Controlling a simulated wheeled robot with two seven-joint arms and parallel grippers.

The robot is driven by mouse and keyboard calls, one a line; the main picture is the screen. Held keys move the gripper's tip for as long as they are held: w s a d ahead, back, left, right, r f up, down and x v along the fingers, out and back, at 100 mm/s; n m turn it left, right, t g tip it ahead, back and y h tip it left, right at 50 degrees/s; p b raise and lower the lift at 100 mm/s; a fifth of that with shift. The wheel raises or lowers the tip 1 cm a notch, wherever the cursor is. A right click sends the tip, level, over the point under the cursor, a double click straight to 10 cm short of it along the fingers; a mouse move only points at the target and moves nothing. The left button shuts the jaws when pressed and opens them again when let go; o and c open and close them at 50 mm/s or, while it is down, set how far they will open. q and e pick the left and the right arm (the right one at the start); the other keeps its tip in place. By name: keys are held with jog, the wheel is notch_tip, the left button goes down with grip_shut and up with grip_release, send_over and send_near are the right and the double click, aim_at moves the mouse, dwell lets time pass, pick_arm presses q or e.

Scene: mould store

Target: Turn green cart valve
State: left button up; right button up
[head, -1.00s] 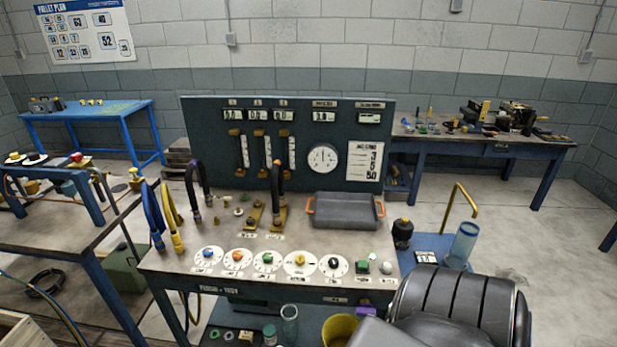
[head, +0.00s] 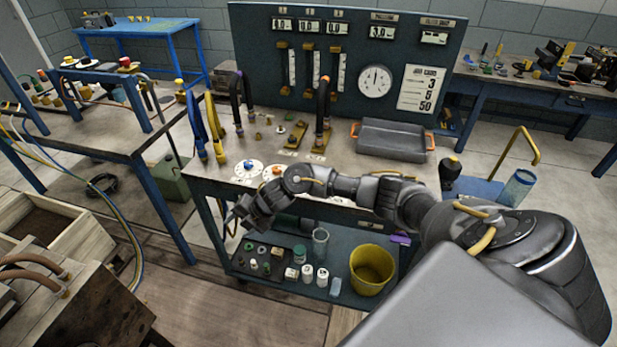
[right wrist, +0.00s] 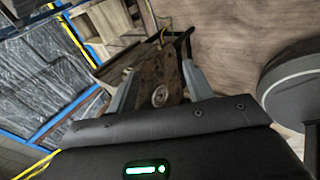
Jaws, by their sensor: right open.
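The cart (head: 200,172) carries a row of round white dials with coloured knobs along its front edge. The blue knob (head: 248,165) and the orange knob (head: 277,170) show at the left of the row. My right arm lies across the rest of the row in the head view, and the green knob is hidden behind it. My right gripper (head: 228,222) points left and down, in front of the cart's front left part and apart from the knobs. In the right wrist view my right gripper (right wrist: 160,82) is open, with nothing between its fingers. My left gripper is not in view.
The gauge panel (head: 345,60) stands at the cart's back, with a grey tray (head: 392,140) before it. Upright hoses (head: 215,125) rise at the left. A yellow bucket (head: 371,269) and small containers stand on the lower shelf. A wooden box (head: 60,225) is at the left.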

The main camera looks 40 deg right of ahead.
jog(key=s+d+r+n+g+h+b, duration=0.1)
jog(key=s+d+r+n+h, duration=0.3)
jog(key=d+r, duration=0.65)
jog(key=s+d+r+n+g+h+b, duration=0.15)
jog(key=d+r+n, duration=0.5)
jog(key=d, duration=0.65)
jog(key=shift+m+t+h, duration=0.45)
jog(key=shift+m+t, duration=0.1)
jog(key=shift+m, duration=0.1)
jog(key=x, duration=0.9)
jog(key=shift+s+d+p, duration=0.1)
jog(key=shift+p, duration=0.2)
jog(key=shift+r, duration=0.1)
jog(key=c, duration=1)
